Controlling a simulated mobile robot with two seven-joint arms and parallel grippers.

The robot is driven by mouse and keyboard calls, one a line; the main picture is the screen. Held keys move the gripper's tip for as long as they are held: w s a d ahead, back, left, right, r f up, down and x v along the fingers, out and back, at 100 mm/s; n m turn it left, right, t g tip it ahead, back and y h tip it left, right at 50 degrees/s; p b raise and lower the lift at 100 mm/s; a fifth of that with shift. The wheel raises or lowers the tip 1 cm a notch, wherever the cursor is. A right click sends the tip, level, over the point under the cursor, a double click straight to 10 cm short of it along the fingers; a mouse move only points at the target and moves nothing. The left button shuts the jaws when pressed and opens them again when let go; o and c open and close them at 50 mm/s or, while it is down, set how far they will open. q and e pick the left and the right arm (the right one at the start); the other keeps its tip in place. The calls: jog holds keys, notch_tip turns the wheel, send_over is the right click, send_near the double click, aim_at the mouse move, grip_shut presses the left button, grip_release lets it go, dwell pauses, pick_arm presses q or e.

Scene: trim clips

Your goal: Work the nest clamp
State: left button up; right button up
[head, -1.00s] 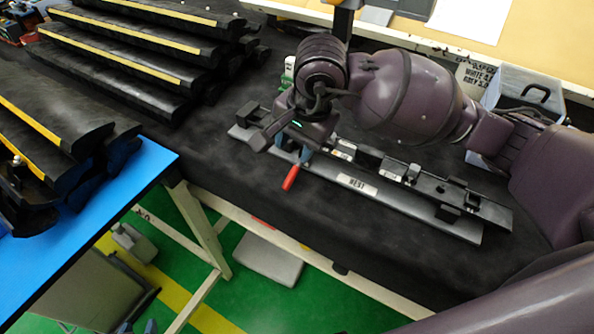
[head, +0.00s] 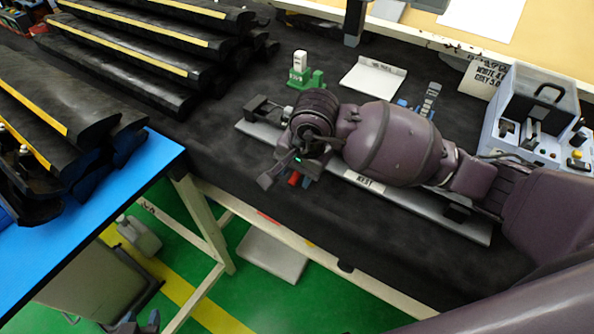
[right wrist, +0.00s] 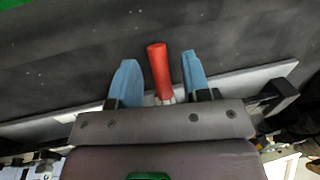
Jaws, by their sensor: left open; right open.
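The nest (head: 364,181) is a long grey rail with a label, lying on the black-topped bench. The clamp's red handle shows below my right gripper (head: 292,178) in the head view, mostly covered by it. In the right wrist view the red handle (right wrist: 160,72) stands between the two blue fingertips of my open right gripper (right wrist: 158,82), with gaps on both sides. The rest of the clamp is hidden under the gripper and arm. What look like my left gripper's fingertips (head: 140,323) show at the bottom edge of the head view, away from the bench.
Black trim parts with yellow strips (head: 130,50) are stacked at the upper left, and more lie on the blue table (head: 130,185). A green-and-white device (head: 303,72), a white plate (head: 372,76) and a grey control box (head: 535,115) stand behind the nest.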

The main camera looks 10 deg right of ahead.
pick_arm(q)
jog(key=shift+s+f, duration=0.15)
jog(key=shift+s, duration=0.1)
pick_arm(e)
jog(key=shift+f, duration=0.2)
grip_shut()
pick_arm(q)
jog(key=shift+s, duration=0.1)
